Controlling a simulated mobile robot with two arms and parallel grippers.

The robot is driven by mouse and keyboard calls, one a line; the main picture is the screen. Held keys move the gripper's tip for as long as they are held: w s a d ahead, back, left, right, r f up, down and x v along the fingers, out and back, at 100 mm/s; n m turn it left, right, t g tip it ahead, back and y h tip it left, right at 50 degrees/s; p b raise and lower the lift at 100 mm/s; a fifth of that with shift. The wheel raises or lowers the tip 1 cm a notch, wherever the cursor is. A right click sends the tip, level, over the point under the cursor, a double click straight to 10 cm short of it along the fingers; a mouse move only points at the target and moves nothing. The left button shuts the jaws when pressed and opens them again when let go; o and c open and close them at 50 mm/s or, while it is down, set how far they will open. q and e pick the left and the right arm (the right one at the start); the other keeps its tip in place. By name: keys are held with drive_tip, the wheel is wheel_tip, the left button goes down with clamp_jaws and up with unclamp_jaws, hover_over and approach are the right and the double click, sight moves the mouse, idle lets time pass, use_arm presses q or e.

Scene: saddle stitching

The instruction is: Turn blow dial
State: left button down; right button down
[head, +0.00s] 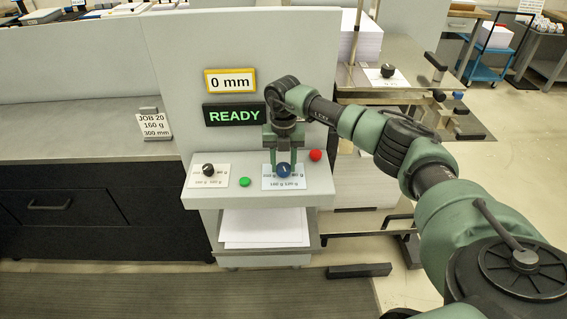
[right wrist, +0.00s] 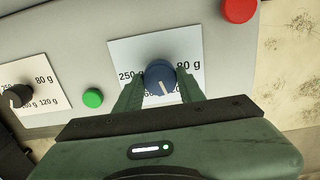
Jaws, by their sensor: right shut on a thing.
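The blue dial (head: 284,169) sits on a white label plate at the right part of the machine's small shelf. In the right wrist view the blue dial (right wrist: 160,77) has a white pointer line that points down and slightly right, and the label around it reads 250 g and 80 g, with lower text partly hidden by my fingers. My right gripper (head: 284,162) is shut on the blue dial from above, one finger on each side; it also shows in the right wrist view (right wrist: 160,88). My left gripper is not in view.
A black dial (head: 208,169), a green button (head: 244,182) and a red button (head: 316,155) share the shelf. A JOB 20, 160 g, 300 mm card (head: 154,126) stands left.

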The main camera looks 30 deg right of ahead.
drive_tip(key=m, duration=0.4)
drive_tip(key=shift+w+r+m+p, duration=0.1)
drive_tip(key=shift+r+m+p, duration=0.05)
drive_tip(key=shift+m+p, duration=0.15)
drive_tip(key=shift+d+m+p, duration=0.1)
drive_tip(key=shift+m+p, duration=0.25)
drive_tip(key=shift+m, duration=1.65)
drive_tip(key=c, duration=0.9)
unclamp_jaws()
